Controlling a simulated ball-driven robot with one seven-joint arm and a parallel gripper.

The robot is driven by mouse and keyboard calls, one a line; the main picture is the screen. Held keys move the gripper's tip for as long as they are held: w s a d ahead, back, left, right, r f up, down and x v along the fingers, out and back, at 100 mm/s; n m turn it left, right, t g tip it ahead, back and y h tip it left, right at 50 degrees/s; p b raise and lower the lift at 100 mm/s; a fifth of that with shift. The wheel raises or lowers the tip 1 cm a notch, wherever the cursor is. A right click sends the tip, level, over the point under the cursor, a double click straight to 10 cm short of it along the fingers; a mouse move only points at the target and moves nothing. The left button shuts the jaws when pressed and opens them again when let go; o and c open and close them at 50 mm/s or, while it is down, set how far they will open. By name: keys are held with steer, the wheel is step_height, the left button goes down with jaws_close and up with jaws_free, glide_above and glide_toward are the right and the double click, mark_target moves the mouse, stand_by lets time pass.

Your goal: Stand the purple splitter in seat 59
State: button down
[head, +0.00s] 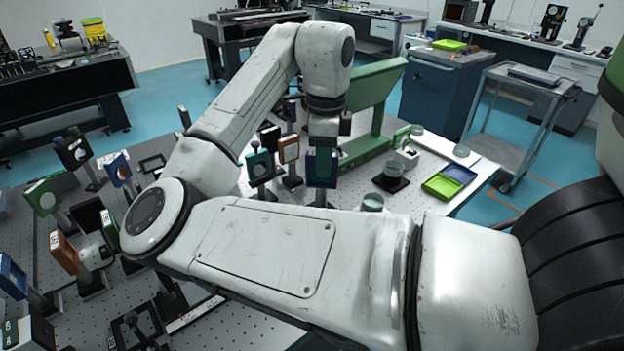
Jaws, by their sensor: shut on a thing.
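My gripper (323,142) points down over the middle of the perforated optical table and is small in the head view; its fingertips are hard to make out. Right below it is an upright square optic with a blue-purple frame and a dark teal face, which I take for the purple splitter (322,168). My gripper is shut on its top. A short grey post shows under the splitter; my forearm hides what is lower. I cannot tell whether the post touches the table. Seat 59 cannot be made out, and no seat number is readable.
A teal-framed optic (259,164) and a brown-framed optic (289,150) stand close left of the splitter. A green stand (372,110) rises behind right. Glass dishes and a green and blue tray (449,180) lie to the right. Several mounted optics crowd the left side.

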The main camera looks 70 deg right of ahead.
steer(key=w+d+f+p, duration=0.1)
steer(key=w+d+f, duration=0.1)
steer(key=f, duration=0.3)
steer(key=w+d+f, duration=0.2)
steer(key=d+f, duration=0.3)
steer(key=shift+w+f+p, duration=0.25)
steer(key=shift+p, duration=0.15)
steer(key=shift+d+f, duration=0.1)
steer(key=c, duration=1.3)
jaws_free()
steer(key=shift+c, duration=0.2)
steer(key=o, duration=0.4)
step_height(320, 180, up, 12)
steer(key=shift+r+b, duration=0.1)
steer(key=shift+b, duration=0.7)
